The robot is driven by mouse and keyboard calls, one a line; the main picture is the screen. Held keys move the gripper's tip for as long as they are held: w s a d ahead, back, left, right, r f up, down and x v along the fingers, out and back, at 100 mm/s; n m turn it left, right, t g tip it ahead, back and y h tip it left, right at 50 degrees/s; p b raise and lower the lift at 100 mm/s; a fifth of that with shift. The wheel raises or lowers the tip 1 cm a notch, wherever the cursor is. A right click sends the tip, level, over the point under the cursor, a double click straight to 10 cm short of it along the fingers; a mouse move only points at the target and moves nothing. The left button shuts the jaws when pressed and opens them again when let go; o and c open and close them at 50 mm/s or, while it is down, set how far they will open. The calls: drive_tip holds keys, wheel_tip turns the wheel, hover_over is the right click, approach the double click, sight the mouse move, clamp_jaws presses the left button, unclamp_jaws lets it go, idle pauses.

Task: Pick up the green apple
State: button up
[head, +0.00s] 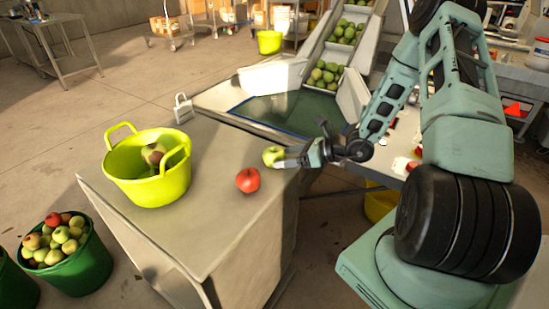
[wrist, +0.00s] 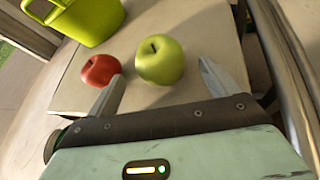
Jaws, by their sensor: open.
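The green apple (head: 272,155) sits on the grey table near its right edge in the head view, just beyond my gripper's tips. In the wrist view the green apple (wrist: 160,60) is ahead of and between the two open fingers. My gripper (head: 287,157) reaches in from the right, low over the table. Its open fingers (wrist: 160,88) hold nothing, and the left finger's tip is close to the red apple in the wrist view. The near finger partly hides the green apple in the head view.
A red apple (head: 248,180) lies beside the green one; it also shows in the wrist view (wrist: 100,70). A yellow-green tub (head: 148,190) with fruit inside and a padlock-shaped object (head: 183,108) stand on the table (head: 215,215). A conveyor (head: 290,112) is behind.

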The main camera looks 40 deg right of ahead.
sight(274, 156)
drive_tip(key=x, duration=0.5)
drive_tip(key=shift+w+d+r+p, duration=0.1)
drive_tip(key=shift+p, duration=0.25)
drive_tip(key=c, duration=1.2)
drive_tip(key=shift+o, duration=0.2)
drive_tip(key=shift+r, duration=0.15)
